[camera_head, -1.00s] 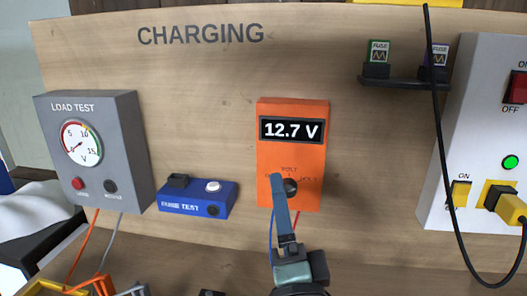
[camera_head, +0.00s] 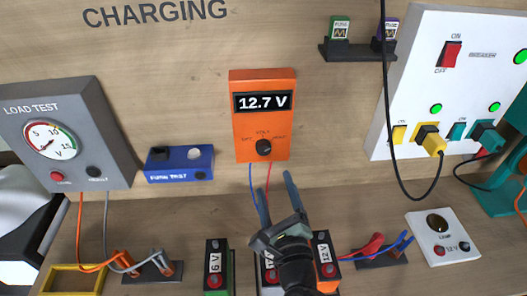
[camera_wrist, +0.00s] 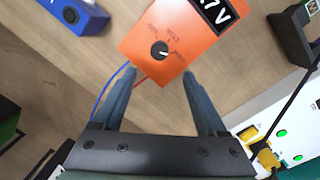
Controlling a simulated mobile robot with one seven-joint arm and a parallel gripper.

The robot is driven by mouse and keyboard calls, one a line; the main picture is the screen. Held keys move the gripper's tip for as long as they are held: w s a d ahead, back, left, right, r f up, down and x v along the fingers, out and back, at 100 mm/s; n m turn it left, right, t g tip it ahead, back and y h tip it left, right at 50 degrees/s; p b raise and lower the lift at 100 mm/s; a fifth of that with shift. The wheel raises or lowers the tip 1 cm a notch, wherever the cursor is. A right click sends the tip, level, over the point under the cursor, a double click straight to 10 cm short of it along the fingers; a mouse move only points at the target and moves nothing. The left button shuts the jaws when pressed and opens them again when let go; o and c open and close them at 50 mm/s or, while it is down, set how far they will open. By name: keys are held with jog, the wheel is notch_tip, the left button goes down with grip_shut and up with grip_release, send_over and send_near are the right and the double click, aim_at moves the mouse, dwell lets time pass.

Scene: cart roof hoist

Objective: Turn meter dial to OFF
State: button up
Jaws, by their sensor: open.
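The orange meter (camera_head: 240,134) is mounted on the wooden back panel and its display reads 12.7 V. Its black round dial (camera_head: 263,147) sits below the display, with small labels around it. In the wrist view the meter (camera_wrist: 200,55) appears tilted, and the dial (camera_wrist: 160,50) shows a pale mark whose exact direction I cannot tell. My gripper (camera_head: 275,182) is open and empty, below the dial in the head view. In the wrist view my gripper (camera_wrist: 160,74) has its two blue fingers spread wide, with the dial beyond them, apart from both fingertips.
A blue fuse tester (camera_head: 180,163) and a grey load tester (camera_head: 65,130) are to the left. Battery blocks (camera_head: 217,265) stand on the bench below. A white breaker panel (camera_head: 455,90) with a hanging black cable is on the right. Blue and red wires hang under the meter.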

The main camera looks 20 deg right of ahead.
aim_at(264, 151)
jog(key=w, duration=0.3)
jog(key=w+d, duration=0.1)
jog(key=w, duration=0.3)
jog(key=w+b, duration=0.1)
jog(key=w, duration=0.2)
jog(key=shift+w+d, duration=0.2)
jog(key=shift+d, duration=0.2)
jog(key=shift+c, duration=0.2)
grip_shut()
